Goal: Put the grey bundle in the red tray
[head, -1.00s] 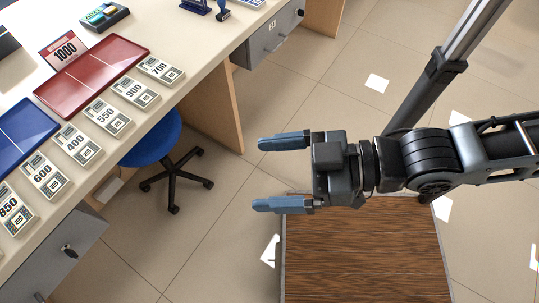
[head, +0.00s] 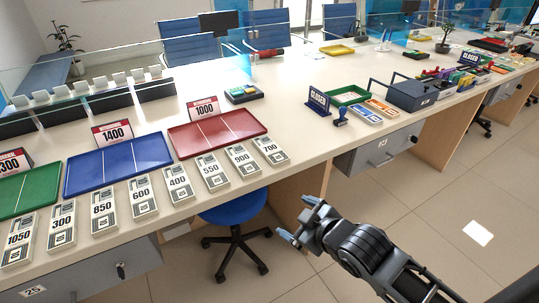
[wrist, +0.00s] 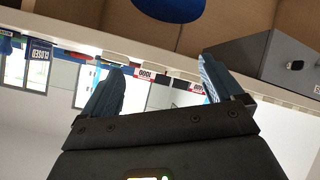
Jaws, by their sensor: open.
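The red tray (head: 218,132) lies empty on the counter behind a row of bundles, with a 1000 sign (head: 204,109) at its back edge. Several flat grey-white bundles lie along the counter's front, printed 1050, 300, 850, 600 (head: 142,197), 400 (head: 178,184), 550 (head: 211,172), 900 (head: 242,161) and 700 (head: 271,151). They look alike in colour. My gripper (head: 299,219) is open and empty, out in front of the counter, right of and apart from the bundles. Both fingers show in the wrist view (wrist: 160,72), spread with nothing between them.
A blue tray (head: 118,167) and a green tray (head: 28,192) lie left of the red one. A blue stool (head: 234,212) stands under the counter. A calculator-like device (head: 244,92), stamps and a dark box (head: 413,94) are on the counter. Open floor surrounds my arm.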

